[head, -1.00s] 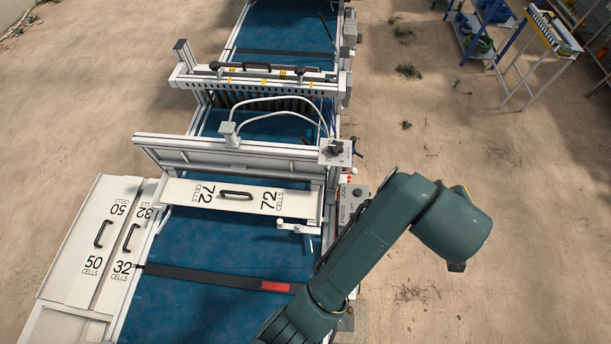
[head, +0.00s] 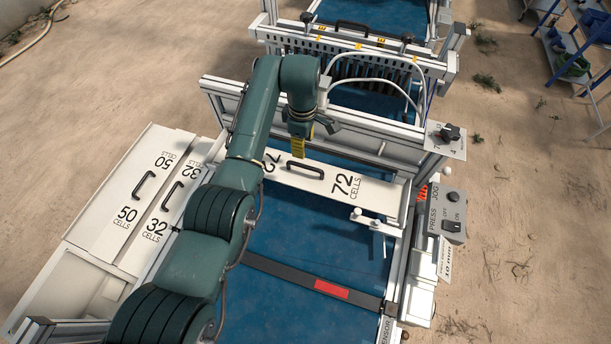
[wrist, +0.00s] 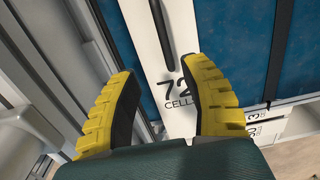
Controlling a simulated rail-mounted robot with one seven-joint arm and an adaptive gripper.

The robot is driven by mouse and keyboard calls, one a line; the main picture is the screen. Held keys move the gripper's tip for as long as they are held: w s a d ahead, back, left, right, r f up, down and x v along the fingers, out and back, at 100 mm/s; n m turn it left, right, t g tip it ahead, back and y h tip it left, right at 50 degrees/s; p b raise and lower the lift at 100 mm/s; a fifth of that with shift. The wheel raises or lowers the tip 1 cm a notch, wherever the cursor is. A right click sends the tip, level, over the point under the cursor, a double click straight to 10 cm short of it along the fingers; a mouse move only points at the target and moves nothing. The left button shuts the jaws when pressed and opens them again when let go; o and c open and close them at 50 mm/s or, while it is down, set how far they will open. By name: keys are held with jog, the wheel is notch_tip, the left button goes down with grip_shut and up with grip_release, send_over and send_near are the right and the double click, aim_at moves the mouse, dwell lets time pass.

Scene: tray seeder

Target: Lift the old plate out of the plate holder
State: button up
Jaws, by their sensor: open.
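The old plate (head: 325,182) is a long white bar marked 72 CELLS, with a dark handle (head: 305,169) in its middle. It lies across the blue belt in the plate holder, against a white metal frame (head: 365,137). My gripper (head: 298,157) is above the plate, near its handle, with yellow fingers apart and nothing between them. In the wrist view, the open fingers (wrist: 163,70) frame the plate (wrist: 178,122) by its 72 CELLS lettering. The handle (wrist: 160,25) shows beyond the fingertips, and the fingers appear clear of it.
Plates marked 50 (head: 121,192) and 32 (head: 172,196) lie on a side shelf at left. A white clamp (head: 372,222) is by the plate's right end. A control box (head: 447,213) stands at right. A dark bar (head: 300,277) crosses the belt nearer me.

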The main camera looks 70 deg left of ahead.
aim_at(305, 166)
notch_tip(305, 166, down, 5)
jog(key=shift+f, duration=0.1)
jog(key=f, duration=0.2)
jog(key=d+f+b, duration=0.1)
jog(key=f, duration=0.1)
jog(key=shift+d+f, duration=0.15)
jog(key=shift+f, duration=0.5)
grip_shut()
jog(key=shift+w+r, duration=0.1)
